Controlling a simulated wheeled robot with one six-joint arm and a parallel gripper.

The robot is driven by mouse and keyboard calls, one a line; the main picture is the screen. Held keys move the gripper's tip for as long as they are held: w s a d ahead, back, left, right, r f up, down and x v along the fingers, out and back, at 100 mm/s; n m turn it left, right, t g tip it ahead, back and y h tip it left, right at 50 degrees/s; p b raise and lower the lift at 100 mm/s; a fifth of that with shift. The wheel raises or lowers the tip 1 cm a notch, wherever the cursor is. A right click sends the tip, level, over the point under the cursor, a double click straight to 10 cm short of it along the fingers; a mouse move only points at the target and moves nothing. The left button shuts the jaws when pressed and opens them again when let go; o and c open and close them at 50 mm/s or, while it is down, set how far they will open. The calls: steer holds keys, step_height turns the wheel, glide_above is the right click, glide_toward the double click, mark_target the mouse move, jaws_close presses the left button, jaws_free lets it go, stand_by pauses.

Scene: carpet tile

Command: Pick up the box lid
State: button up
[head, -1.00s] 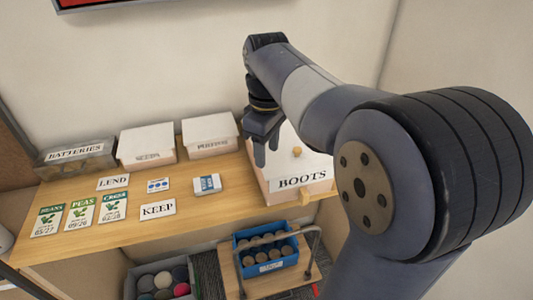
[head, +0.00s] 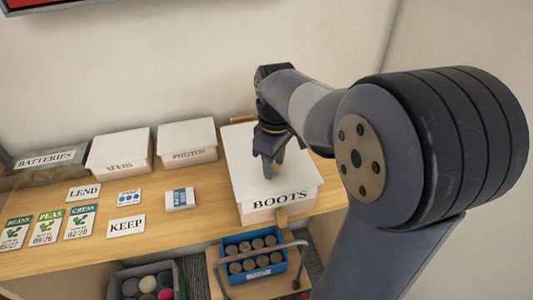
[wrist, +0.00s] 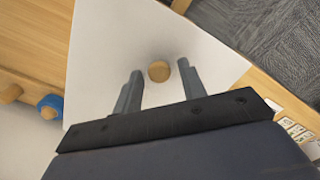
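The white box lid (head: 247,157) lies on the box labelled BOOTS (head: 282,203), at the right of the wooden shelf. In the wrist view the lid (wrist: 100,60) fills the middle, with a round wooden knob (wrist: 159,71) on it. My gripper (head: 271,172) is over the lid, fingers pointing down near its surface. In the wrist view my gripper (wrist: 160,67) is open, with the knob between its two fingertips and gaps on both sides. The knob is mostly hidden by the fingers in the head view. I cannot tell whether the fingers touch the lid.
Lidded boxes labelled SEEDS (head: 119,150) and PHOTOS (head: 187,142) and a BATTERIES box (head: 46,164) stand along the wall to the left. Cards, including KEEP (head: 126,226), lie in front. Below, a blue crate (head: 253,269) holds several round items on a wooden cart.

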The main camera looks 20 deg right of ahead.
jaws_close()
